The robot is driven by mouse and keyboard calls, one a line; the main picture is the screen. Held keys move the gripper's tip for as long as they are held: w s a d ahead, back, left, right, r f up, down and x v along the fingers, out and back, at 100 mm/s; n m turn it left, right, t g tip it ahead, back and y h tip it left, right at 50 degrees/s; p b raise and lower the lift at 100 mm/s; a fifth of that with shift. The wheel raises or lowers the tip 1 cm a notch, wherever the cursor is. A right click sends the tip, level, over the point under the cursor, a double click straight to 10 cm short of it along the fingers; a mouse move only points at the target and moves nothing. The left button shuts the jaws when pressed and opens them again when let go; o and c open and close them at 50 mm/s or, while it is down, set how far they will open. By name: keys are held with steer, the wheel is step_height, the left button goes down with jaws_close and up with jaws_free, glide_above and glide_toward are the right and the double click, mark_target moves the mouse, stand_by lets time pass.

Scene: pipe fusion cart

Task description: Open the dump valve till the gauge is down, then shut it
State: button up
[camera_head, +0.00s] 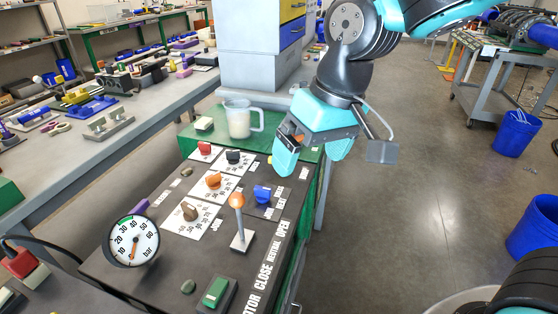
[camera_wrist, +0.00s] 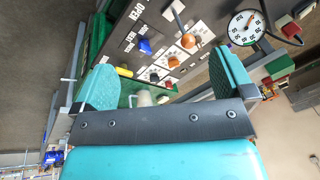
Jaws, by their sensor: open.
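The pressure gauge (camera_head: 131,241) has a white round dial at the panel's left front. Its orange needle points roughly downward there; the exact reading is too small to tell. The gauge also shows in the wrist view (camera_wrist: 246,27). A yellow handle (camera_wrist: 123,72) sits at the panel's far edge in the wrist view, beside a small label; it looks like the dump valve. In the head view my gripper mostly hides that corner. My gripper (camera_head: 312,152) is open and empty above the panel's back right corner. In the wrist view its fingers (camera_wrist: 163,84) stand wide apart, with the yellow handle between them.
The black panel carries an orange-knobbed lever (camera_head: 237,202), a blue knob (camera_head: 262,193), an orange knob (camera_head: 213,181), a brown knob (camera_head: 190,212) and a green button (camera_head: 216,291). A clear jug (camera_head: 239,120) stands behind on green.

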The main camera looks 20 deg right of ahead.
steer(key=w+f+m+t+h+b, duration=0.1)
steer(key=w+f+m+h, duration=0.3)
steer(key=w, duration=0.9)
steer(key=w+f+m+t+h+b, duration=0.15)
steer(key=w+f+m, duration=0.4)
steer(key=w, duration=0.85)
steer(key=shift+m+y, duration=0.25)
steer(key=shift+m, duration=0.2)
steer(key=x, duration=0.5)
steer(key=p+x, duration=0.1)
steer(key=x, duration=0.5)
steer(key=p+x, duration=0.1)
steer(key=x, duration=0.4)
steer(key=shift+d+f, duration=0.1)
steer(key=shift+d, duration=0.25)
steer(key=c, duration=0.8)
